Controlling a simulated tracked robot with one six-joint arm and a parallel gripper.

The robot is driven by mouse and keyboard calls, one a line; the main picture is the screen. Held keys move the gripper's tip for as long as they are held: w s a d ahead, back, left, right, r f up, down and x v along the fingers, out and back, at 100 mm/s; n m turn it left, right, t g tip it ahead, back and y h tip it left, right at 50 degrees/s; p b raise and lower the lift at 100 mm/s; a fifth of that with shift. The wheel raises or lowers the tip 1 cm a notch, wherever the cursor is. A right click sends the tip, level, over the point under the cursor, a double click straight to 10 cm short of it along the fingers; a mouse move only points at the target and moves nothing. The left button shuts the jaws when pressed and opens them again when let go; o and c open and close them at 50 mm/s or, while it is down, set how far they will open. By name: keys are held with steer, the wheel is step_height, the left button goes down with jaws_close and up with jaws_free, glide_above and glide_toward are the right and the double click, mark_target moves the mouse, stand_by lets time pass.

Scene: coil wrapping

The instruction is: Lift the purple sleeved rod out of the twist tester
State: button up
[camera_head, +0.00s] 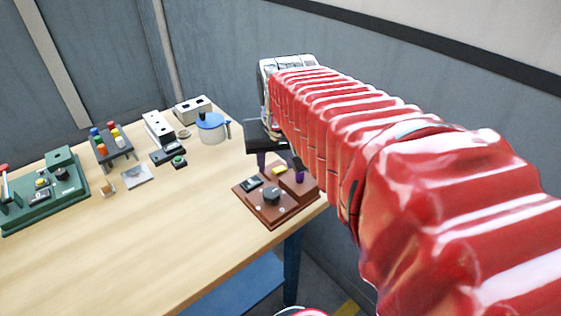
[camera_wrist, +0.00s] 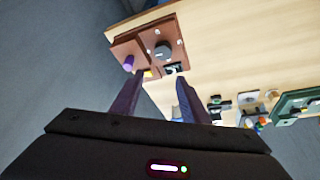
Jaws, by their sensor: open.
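The twist tester (camera_head: 268,212) is a reddish-brown base with a dark round knob, at the table's near right corner in the head view. It also shows in the wrist view (camera_wrist: 127,48) at the top, beyond the fingertips. The purple sleeved rod (camera_head: 299,173) stands at the tester's back right, partly hidden by my arm. In the wrist view the purple rod (camera_wrist: 129,62) is just left of the left finger's tip. My gripper (camera_wrist: 159,80) is open and empty, its dark fingers apart. In the head view my gripper (camera_head: 276,160) is above the tester's back side, partly hidden by the arm.
A green device (camera_head: 45,200) is at the table's left. A rack with coloured tops (camera_head: 113,152), white boxes (camera_head: 158,128) and a blue-lidded pot (camera_head: 212,128) stand along the back. The table's front middle (camera_head: 150,240) is clear. A grey wall is behind.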

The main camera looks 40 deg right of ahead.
steer(key=d+m, duration=0.2)
steer(key=d, duration=0.5)
steer(key=shift+d+g+h, duration=0.3)
steer(key=shift+d+g, duration=0.05)
steer(key=shift+g, duration=0.05)
steer(key=shift+w, duration=0.1)
glide_above(299, 181)
steer(key=shift+s+a+f, duration=0.1)
steer(key=shift+a+f, duration=0.05)
steer(key=shift+f, duration=1.85)
steer(key=shift+s+a+f, duration=0.1)
steer(key=shift+f, duration=1.9)
steer(key=shift+x, duration=2.6)
steer(key=shift+s+d, duration=0.1)
steer(key=shift+d, duration=0.05)
jaws_close()
